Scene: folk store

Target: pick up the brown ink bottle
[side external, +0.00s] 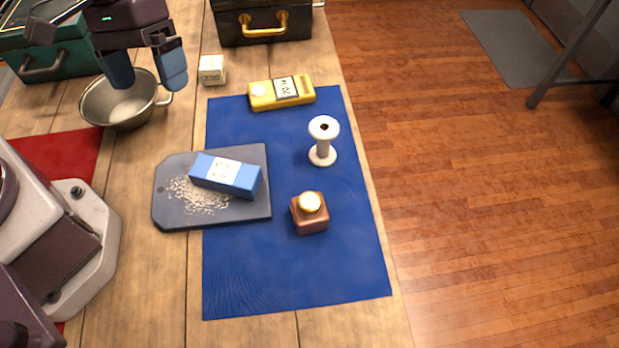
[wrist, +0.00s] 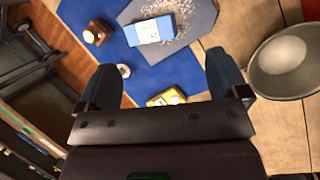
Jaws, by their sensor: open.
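The brown ink bottle (side external: 310,215) is a small squat block with a gold-and-white round cap. It stands upright on the blue mat (side external: 300,285), right of the grey board. In the wrist view the bottle (wrist: 96,34) is at the upper left, well beyond the fingertips. My gripper (side external: 150,75) is open and empty, above or beside the metal bowl at the upper left, far from the bottle. Its two fingers also show in the wrist view (wrist: 165,80), spread wide with nothing between them.
A grey board (side external: 240,208) holds a blue box (side external: 225,175) and scattered grains. A white spool (side external: 322,142) and yellow device (side external: 281,92) are on the mat. A metal bowl (side external: 158,98), small white block (side external: 211,70) and black case (side external: 262,22) stand farther back. The mat's front is clear.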

